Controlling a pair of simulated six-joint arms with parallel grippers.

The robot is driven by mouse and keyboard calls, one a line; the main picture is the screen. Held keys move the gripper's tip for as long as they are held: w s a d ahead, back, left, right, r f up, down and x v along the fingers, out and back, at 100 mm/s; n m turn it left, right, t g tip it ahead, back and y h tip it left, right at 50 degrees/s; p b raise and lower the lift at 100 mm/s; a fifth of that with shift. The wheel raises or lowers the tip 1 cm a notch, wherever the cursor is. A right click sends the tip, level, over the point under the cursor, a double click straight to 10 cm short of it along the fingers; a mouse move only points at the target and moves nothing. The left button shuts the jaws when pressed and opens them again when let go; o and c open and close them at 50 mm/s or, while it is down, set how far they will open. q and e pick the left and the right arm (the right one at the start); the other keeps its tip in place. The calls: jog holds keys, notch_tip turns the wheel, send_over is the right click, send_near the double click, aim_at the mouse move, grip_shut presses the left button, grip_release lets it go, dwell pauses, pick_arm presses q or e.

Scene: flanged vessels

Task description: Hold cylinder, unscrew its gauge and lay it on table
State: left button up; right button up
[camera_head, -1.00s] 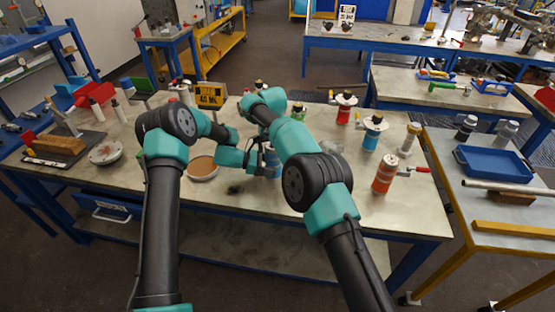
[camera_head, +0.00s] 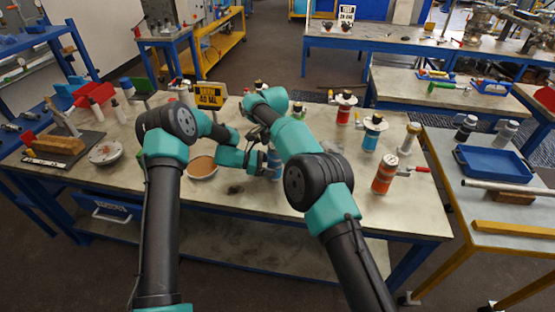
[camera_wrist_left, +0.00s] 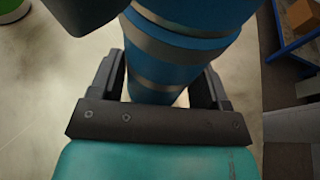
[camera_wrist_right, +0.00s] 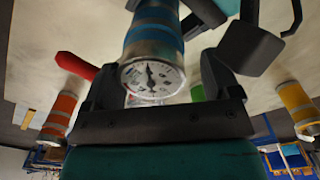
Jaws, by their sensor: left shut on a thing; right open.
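A blue cylinder with silver bands (camera_wrist_left: 165,62) stands between the fingers of my left gripper (camera_wrist_left: 160,85), which is shut on it. In the head view my arms mostly hide this cylinder (camera_head: 274,160). A round gauge (camera_wrist_right: 152,77) with a white dial and dark needle sits at the end of the blue-banded cylinder in the right wrist view. My right gripper (camera_wrist_right: 163,78) is open, with one finger on each side of the gauge. I cannot tell whether a finger touches it.
Red (camera_head: 343,113), blue (camera_head: 368,139) and orange (camera_head: 384,176) vessels stand to the right on the table (camera_head: 420,205). A round brown-topped dish (camera_head: 202,167) and a yellow sign (camera_head: 208,95) are to the left. The table's front is mostly clear.

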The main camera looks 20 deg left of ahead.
jog(key=m, duration=0.3)
jog(key=shift+s+a+m, duration=0.25)
jog(key=shift+m, duration=0.05)
jog(key=shift+c, duration=0.5)
